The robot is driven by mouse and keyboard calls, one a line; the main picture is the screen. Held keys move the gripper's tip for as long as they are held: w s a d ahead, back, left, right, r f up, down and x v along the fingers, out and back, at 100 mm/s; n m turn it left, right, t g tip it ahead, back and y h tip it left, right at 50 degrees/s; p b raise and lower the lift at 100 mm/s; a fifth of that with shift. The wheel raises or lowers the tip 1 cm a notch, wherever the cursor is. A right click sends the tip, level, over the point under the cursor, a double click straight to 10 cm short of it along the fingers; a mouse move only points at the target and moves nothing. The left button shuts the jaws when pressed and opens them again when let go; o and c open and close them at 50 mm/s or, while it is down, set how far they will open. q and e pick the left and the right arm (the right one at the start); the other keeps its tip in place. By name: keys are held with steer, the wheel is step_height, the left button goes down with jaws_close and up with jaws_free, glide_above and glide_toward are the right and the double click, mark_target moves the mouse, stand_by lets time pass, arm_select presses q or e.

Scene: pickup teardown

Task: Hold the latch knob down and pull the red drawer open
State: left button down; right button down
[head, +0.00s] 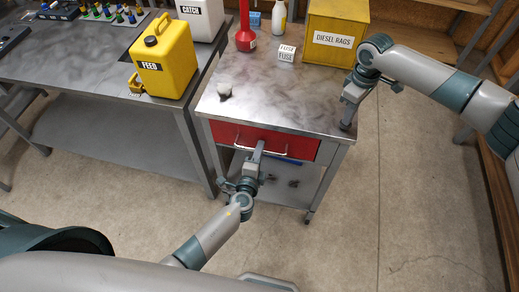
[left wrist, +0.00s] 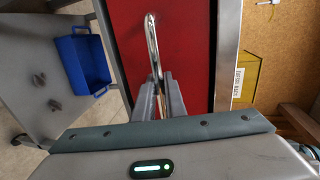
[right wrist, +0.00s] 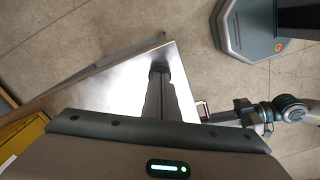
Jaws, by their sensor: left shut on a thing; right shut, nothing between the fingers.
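The red drawer (head: 222,131) sits under the top of a metal cart, and its front looks flush with the frame. It also fills the middle of the left wrist view (left wrist: 190,45). My left gripper (head: 260,148) is shut on the drawer's metal bar handle (left wrist: 152,40), seen between the fingers in the left wrist view. My right gripper (head: 346,124) is shut and empty, pointing down at the front right corner of the cart top. Its fingertips show in the right wrist view (right wrist: 160,72). I cannot make out the latch knob; the right fingers may hide it.
The cart top (head: 300,100) carries a pale round item (head: 225,89), a FUSE box (head: 286,53), a red funnel-shaped bottle (head: 245,35) and a yellow DIESEL RAGS box (head: 336,30). A blue bin (left wrist: 82,60) sits on the lower shelf. A bench with a yellow FEED can (head: 165,60) stands left.

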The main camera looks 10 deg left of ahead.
steer(key=shift+s, duration=0.1)
arm_select(q)
steer(key=f+v, duration=0.1)
steer(key=v, duration=0.7)
steer(key=shift+s+f, duration=0.3)
steer(key=shift+f, duration=0.1)
steer(key=c, duration=1.8)
jaws_free()
steer(key=shift+s, duration=0.15)
steer(key=v, duration=1.1)
steer(key=shift+s+r, duration=0.1)
steer(key=shift+s, duration=0.25)
